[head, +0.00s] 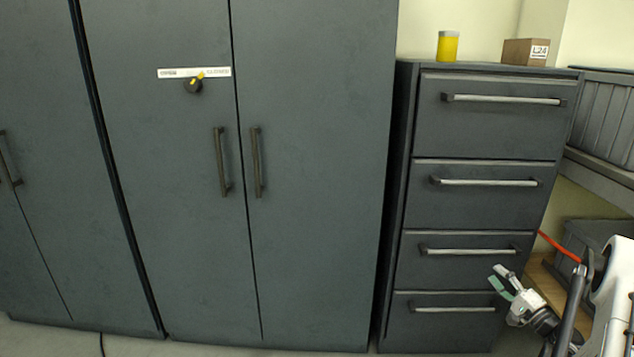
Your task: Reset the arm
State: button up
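My gripper (500,278) is at the lower right, in front of the lower drawers of the dark cabinet. Its two fingers, with pale and green parts, point up and left and stand apart, with nothing between them. My arm runs from it to the right edge of the picture, where much of it is cut off. A black knob (193,87) with a yellow pointer sits on the tall cabinet door, below a white label strip (180,72). The pointer tilts up and to the right. My gripper is far from the knob.
Tall dark cabinets (320,200) with vertical handles fill the left and middle. The drawer cabinet (490,130) carries a yellow canister (447,46) and a cardboard box (525,52). Grey crates (605,110) stand on a shelf at right. An orange strip (558,246) shows near my arm.

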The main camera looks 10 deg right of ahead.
jog(key=w+a+r+n+g+y, duration=0.1)
jog(key=w+a+r+n+g, duration=0.2)
jog(key=a+r, duration=0.65)
jog(key=w+a+r+n+g+y, duration=0.1)
jog(key=w+a+r+n+g, duration=0.15)
jog(key=a+r, duration=0.75)
jog(key=s+a+r+n+g, duration=0.2)
jog(key=s+a+g, duration=0.1)
jog(key=a, duration=0.9)
jog(key=s+a+r+n+g+h, duration=0.1)
jog(key=s+a+r+n+g, duration=0.1)
jog(key=s+a, duration=0.55)
jog(key=s+a+r+n+g+h, duration=0.1)
jog(key=s+a+r+n+h, duration=0.1)
jog(key=s+a, duration=0.55)
jog(key=s+a+f+n+g+h, duration=0.1)
jog(key=s+n, duration=0.1)
jog(key=s, duration=0.7)
jog(key=s+a+f+n+h, duration=0.2)
jog(key=s, duration=0.7)
notch_tip(320, 180, up, 18)
jog(key=p, duration=1.8)
jog(key=shift+d, duration=0.15)
jog(key=shift+r+m, duration=0.1)
jog(key=shift+m, duration=0.15)
